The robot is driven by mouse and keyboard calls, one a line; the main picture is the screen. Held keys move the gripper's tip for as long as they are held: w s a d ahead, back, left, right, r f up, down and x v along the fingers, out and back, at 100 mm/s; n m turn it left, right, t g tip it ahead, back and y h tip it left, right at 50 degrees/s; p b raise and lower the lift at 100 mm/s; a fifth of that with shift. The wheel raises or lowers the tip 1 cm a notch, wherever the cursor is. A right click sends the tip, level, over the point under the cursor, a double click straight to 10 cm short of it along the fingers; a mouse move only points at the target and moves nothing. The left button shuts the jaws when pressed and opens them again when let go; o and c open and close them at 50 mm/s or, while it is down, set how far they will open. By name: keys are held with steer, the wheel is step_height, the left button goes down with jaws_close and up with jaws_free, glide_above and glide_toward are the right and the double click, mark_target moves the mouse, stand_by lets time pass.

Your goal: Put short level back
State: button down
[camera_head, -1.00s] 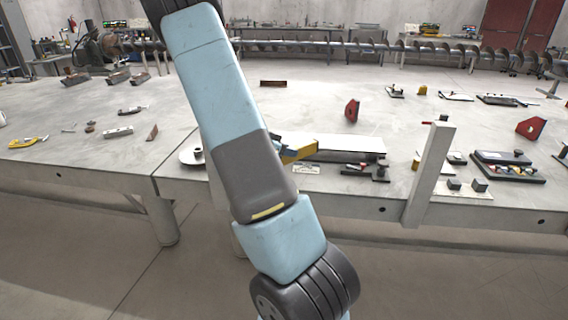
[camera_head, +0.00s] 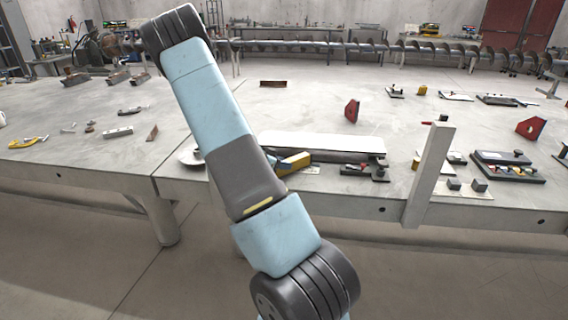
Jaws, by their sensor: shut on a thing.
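A short yellow bar (camera_head: 295,162), which looks like the short level, shows just right of my arm, low over the near edge of the right table. My arm covers its left end. My gripper is almost wholly hidden behind my arm; only a small dark part shows at the bar's left end, and it is shut on the bar. Whether the bar touches the table is not clear.
A long pale plate (camera_head: 335,142) lies just behind the bar. Dark fixtures (camera_head: 365,170) sit to its right near the table edge. A grey upright post (camera_head: 430,175) stands at the front edge. The middle of the right table is fairly open.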

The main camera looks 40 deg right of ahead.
steer(key=shift+f, duration=0.3)
steer(key=c, duration=0.6)
jaws_free()
steer(key=shift+c, duration=0.2)
